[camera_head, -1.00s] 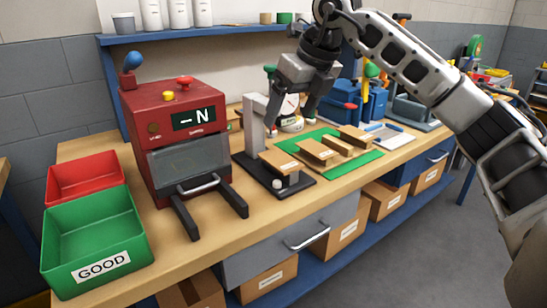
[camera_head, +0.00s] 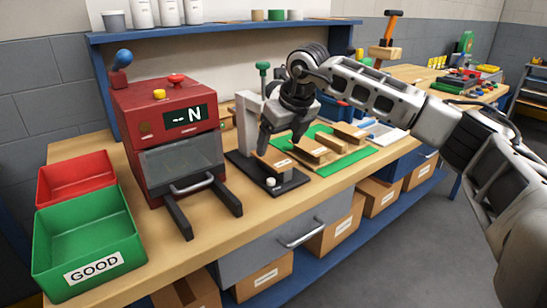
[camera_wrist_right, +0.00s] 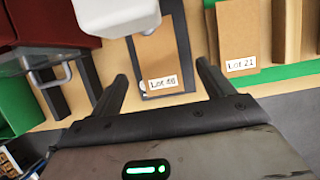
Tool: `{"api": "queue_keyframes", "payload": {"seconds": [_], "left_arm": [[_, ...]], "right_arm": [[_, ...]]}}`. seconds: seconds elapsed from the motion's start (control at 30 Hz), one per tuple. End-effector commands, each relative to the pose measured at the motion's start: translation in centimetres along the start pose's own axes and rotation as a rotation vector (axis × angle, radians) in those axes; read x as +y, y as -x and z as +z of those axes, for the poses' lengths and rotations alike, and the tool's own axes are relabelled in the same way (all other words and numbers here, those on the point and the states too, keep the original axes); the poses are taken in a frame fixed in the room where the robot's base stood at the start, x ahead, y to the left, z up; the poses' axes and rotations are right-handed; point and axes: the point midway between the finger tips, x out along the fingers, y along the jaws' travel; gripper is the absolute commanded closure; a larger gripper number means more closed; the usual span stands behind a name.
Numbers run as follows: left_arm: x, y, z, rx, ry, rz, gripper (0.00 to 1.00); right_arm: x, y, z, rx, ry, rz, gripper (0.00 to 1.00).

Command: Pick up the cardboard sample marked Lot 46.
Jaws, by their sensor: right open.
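The cardboard sample marked Lot 46 (camera_wrist_right: 158,57) lies on the black base of a grey-posted stand. In the head view this brown sample (camera_head: 273,164) shows at the front of the stand, its label too small to read. My right gripper (camera_head: 280,145) is open and empty, just above the sample. In the right wrist view its fingers (camera_wrist_right: 161,76) point at the sample, one on each side and apart from it. Part of the sample is hidden by the white part of the stand in the wrist view. My left gripper is not in view.
A Lot 21 sample (camera_wrist_right: 237,35) and other cardboard pieces lie on the green mat (camera_head: 327,170) to the right. A red machine (camera_head: 165,125) stands left of the stand (camera_head: 246,120). A green GOOD bin (camera_head: 85,225) and a red bin (camera_head: 75,180) sit at far left.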

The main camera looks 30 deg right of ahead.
Motion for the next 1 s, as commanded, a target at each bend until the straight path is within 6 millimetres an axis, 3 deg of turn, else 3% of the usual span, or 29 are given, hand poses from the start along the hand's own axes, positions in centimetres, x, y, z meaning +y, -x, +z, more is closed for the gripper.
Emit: {"api": "queue_keyframes", "payload": {"seconds": [0.2, 0.47, 0.67, 1.0], "left_arm": [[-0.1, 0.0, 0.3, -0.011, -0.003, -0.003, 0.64], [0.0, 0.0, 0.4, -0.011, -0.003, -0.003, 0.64], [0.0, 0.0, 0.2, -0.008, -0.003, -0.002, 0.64], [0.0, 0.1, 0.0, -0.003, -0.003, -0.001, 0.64]], "right_arm": [[0.2, -2.9, 0.1, 0.001, 0.000, 0.001, 0.20], [0.2, -3.2, 0.1, 0.000, 0.001, 0.001, 0.20], [0.2, -3.2, 0.1, 0.000, 0.000, 0.001, 0.68], [0.2, -3.1, 0.1, 0.000, 0.000, 0.001, 0.71]]}}
